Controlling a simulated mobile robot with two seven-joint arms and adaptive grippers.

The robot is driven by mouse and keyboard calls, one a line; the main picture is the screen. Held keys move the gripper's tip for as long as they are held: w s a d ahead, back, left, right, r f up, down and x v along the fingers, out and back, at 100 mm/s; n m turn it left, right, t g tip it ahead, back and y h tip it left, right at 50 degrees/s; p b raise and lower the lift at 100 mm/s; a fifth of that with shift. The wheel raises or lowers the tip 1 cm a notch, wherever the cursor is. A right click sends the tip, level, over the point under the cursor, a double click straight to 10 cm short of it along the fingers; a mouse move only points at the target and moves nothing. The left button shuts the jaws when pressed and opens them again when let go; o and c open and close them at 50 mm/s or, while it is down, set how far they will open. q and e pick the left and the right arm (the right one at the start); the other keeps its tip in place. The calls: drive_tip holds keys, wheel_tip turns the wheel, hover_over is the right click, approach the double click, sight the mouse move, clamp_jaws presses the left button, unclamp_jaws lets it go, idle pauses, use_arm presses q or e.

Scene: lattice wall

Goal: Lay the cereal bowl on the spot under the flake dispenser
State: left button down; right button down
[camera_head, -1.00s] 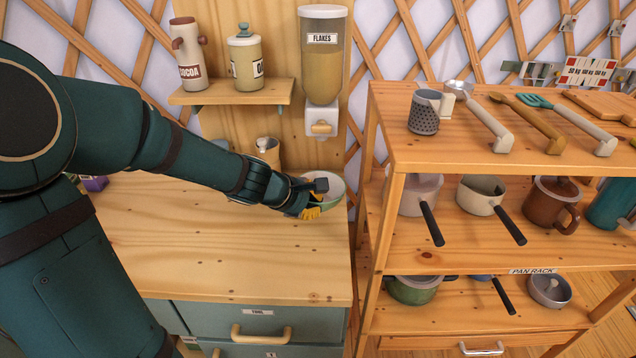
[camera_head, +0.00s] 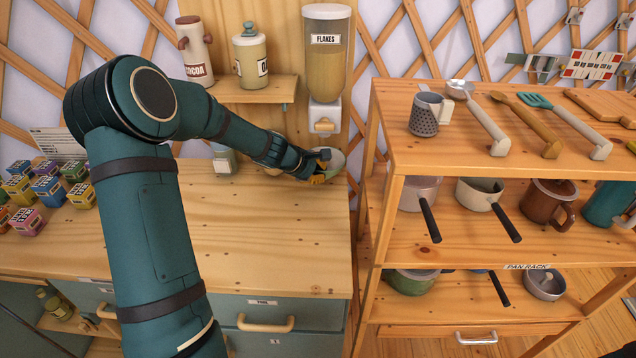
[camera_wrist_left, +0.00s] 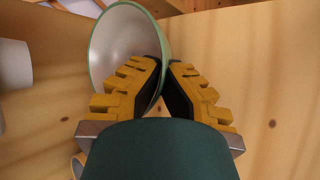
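The cereal bowl (camera_head: 330,162) is pale with a green rim, at the back right of the wooden counter, below the flake dispenser (camera_head: 325,70). In the left wrist view the bowl (camera_wrist_left: 115,50) has its near wall between the two yellow-padded fingers. My left gripper (camera_head: 319,168) is shut on that wall; it also shows in the left wrist view (camera_wrist_left: 163,85). The fingers and forearm hide part of the bowl in the head view, so I cannot tell whether it touches the counter. My right gripper is not in view.
A small shelf (camera_head: 255,91) with a cocoa jar (camera_head: 195,50) and another jar (camera_head: 250,57) is left of the dispenser. Several tea boxes (camera_head: 47,188) stand at the counter's left. A rack (camera_head: 400,158) of pans stands close on the right. The counter's front (camera_head: 270,245) is clear.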

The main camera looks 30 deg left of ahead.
use_arm(q)
wheel_tip(320, 180, down, 3)
drive_tip(key=shift+w+a+f+b, duration=0.1)
drive_tip(key=shift+f+b, duration=0.1)
drive_tip(key=shift+b, duration=0.5)
drive_tip(key=shift+w, duration=0.1)
drive_tip(key=shift+f, duration=0.2)
drive_tip(key=c, duration=1.1)
unclamp_jaws()
drive_tip(key=shift+c, duration=0.2)
drive_tip(key=shift+r, duration=0.15)
